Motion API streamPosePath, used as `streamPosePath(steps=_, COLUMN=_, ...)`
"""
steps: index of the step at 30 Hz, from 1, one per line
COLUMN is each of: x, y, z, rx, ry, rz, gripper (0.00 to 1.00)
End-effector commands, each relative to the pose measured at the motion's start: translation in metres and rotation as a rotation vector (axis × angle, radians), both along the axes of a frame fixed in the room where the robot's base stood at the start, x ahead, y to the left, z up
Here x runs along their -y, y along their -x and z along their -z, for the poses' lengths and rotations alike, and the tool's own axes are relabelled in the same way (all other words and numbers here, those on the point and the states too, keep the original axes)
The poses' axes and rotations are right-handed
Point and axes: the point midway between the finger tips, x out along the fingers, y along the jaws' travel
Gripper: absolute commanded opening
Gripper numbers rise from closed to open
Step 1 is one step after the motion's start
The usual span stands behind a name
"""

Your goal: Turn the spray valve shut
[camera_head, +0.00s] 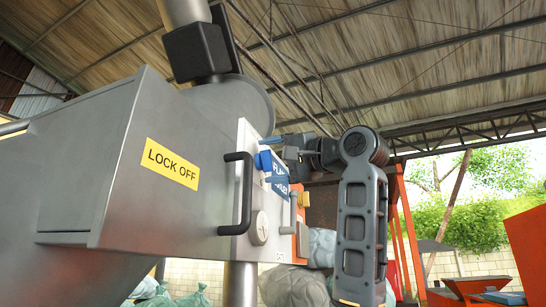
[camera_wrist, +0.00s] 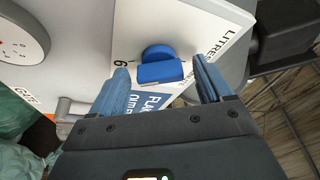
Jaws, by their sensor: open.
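The spray valve appears to be the blue knob (camera_wrist: 160,66) on a white panel marked "LITRES", with a "6" printed beside it. Its raised grip bar lies roughly across the wrist view. In the head view the blue knob (camera_head: 264,160) sticks out from the panel's edge. My gripper (camera_wrist: 161,70) is open, with one blue finger on each side of the knob and a visible gap to each. In the head view my gripper (camera_head: 271,160) reaches in from the right. Whether the fingers overlap the knob in depth is hard to tell.
A black handle (camera_head: 236,195) and a round pale dial (camera_head: 260,227) are on the grey machine (camera_head: 110,200) by the panel. The dial (camera_wrist: 18,45) is also at left in the wrist view. A blue label (camera_wrist: 143,108) is below the knob. A black box (camera_wrist: 283,35) is at right.

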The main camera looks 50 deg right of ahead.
Motion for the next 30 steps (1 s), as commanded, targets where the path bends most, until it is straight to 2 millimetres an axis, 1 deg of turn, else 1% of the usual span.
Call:
streamPosePath(steps=7, x=-0.0001, y=-0.0013, z=0.0003, rx=0.000, ry=0.000, rz=0.000, gripper=0.79)
streamPosePath(steps=8, x=-0.0001, y=-0.0013, z=0.0003, rx=0.000, ry=0.000, rz=0.000, gripper=0.77)
streamPosePath(steps=24, x=0.0000, y=-0.0011, z=0.0004, rx=0.000, ry=0.000, rz=0.000, gripper=0.25)
streamPosePath(steps=25, x=0.0000, y=-0.0011, z=0.0004, rx=0.000, ry=0.000, rz=0.000, gripper=0.23)
streamPosePath(steps=30, x=0.0001, y=-0.0011, z=0.0009, rx=0.003, ry=0.007, rz=0.000, gripper=0.23)
